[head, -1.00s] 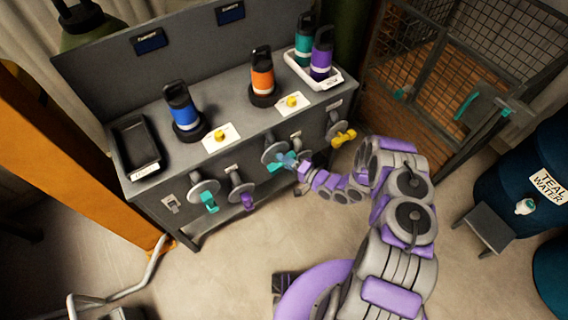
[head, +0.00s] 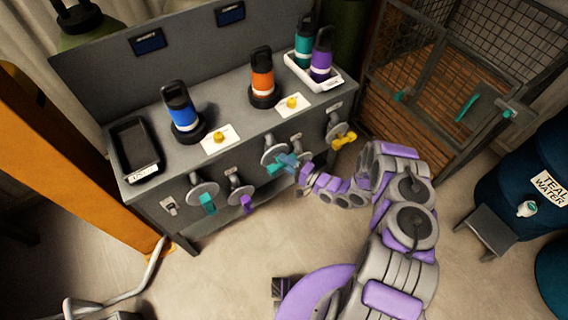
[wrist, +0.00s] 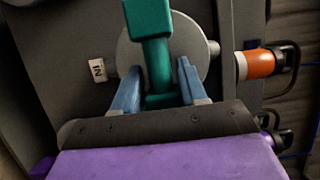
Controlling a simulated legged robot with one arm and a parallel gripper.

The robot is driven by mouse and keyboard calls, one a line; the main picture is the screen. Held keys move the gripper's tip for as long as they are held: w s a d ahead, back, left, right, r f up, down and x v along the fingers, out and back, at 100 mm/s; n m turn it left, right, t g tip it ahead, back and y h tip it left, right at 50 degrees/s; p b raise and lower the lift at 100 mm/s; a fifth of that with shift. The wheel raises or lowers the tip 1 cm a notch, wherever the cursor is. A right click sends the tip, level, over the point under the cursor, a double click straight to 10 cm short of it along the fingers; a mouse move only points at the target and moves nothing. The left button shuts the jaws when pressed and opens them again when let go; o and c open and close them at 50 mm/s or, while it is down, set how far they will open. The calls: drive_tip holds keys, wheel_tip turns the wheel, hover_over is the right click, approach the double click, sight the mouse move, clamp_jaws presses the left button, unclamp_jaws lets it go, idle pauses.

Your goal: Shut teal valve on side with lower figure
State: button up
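Two teal valves are on the front of the grey bench: the left teal valve (head: 207,203) and the right teal valve (head: 274,167). My gripper (head: 288,163) is at the right one. In the wrist view, the teal handle (wrist: 158,65) stands between my two blue fingers (wrist: 158,82), in front of a round grey disc, with narrow gaps beside it. The fingers look open around it. The left display (head: 149,40) and right display (head: 230,14) are on the back panel; their figures are too small to read.
A purple valve (head: 245,201) and a yellow valve (head: 343,140) are on the same bench front. Blue (head: 181,108) and orange (head: 262,72) bottles stand on top. A wire cage (head: 440,80) is to the right.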

drive_tip(key=shift+o, duration=0.8)
drive_tip(key=shift+w+d, duration=0.1)
drive_tip(key=shift+d, duration=0.15)
drive_tip(key=shift+s, duration=0.2)
drive_tip(key=shift+s+d, duration=0.2)
drive_tip(key=shift+d, duration=0.15)
drive_tip(key=p+v, duration=0.2)
drive_tip(key=v, duration=1.4)
drive_tip(key=shift+d+p, duration=0.25)
drive_tip(key=shift+p, duration=0.1)
drive_tip(key=shift+f, duration=0.1)
